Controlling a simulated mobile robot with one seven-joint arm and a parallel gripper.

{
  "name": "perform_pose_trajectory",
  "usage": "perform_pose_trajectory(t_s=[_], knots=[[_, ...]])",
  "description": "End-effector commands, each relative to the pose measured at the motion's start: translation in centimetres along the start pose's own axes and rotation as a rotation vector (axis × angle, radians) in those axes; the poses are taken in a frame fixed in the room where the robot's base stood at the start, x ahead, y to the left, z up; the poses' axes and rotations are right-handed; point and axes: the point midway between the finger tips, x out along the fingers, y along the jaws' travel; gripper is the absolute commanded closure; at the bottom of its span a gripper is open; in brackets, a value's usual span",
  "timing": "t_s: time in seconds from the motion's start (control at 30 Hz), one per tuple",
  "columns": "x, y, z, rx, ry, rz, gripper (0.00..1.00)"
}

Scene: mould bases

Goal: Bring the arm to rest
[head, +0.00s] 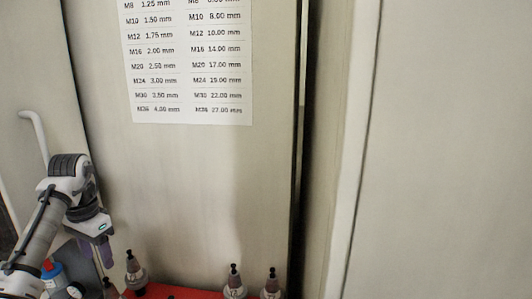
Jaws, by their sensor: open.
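My arm (42,230) comes up from the bottom left corner in the head view, bends at a dark-banded joint and points down. My gripper (95,257) hangs at its end with its fingers apart and pointing downward. I see nothing held between the fingers. The gripper is left of a tool holder (135,274) with a dark pointed top. Whether the fingertips touch anything below cannot be told.
Two more tool holders (234,283) (271,285) stand on a red surface (190,293) at the bottom edge. A bottle with blue and red parts (53,273) is partly behind my arm. A cabinet panel (200,190) with a printed size chart (187,65) rises behind.

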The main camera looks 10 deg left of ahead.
Motion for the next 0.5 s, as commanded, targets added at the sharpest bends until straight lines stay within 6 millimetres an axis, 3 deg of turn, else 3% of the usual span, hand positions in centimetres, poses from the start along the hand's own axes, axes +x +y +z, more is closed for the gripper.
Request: perform_pose_trajectory(t_s=[0.07, 0.1, 0.5], knots=[[-1.2, 0.0, 0.0, -0.002, -0.001, -0.003, 0.43], [0.1, 0.1, 0.0, 0.000, 0.000, 0.006, 0.43], [6.6, 0.0, 0.1, -0.001, -0.002, 0.003, 0.43]])
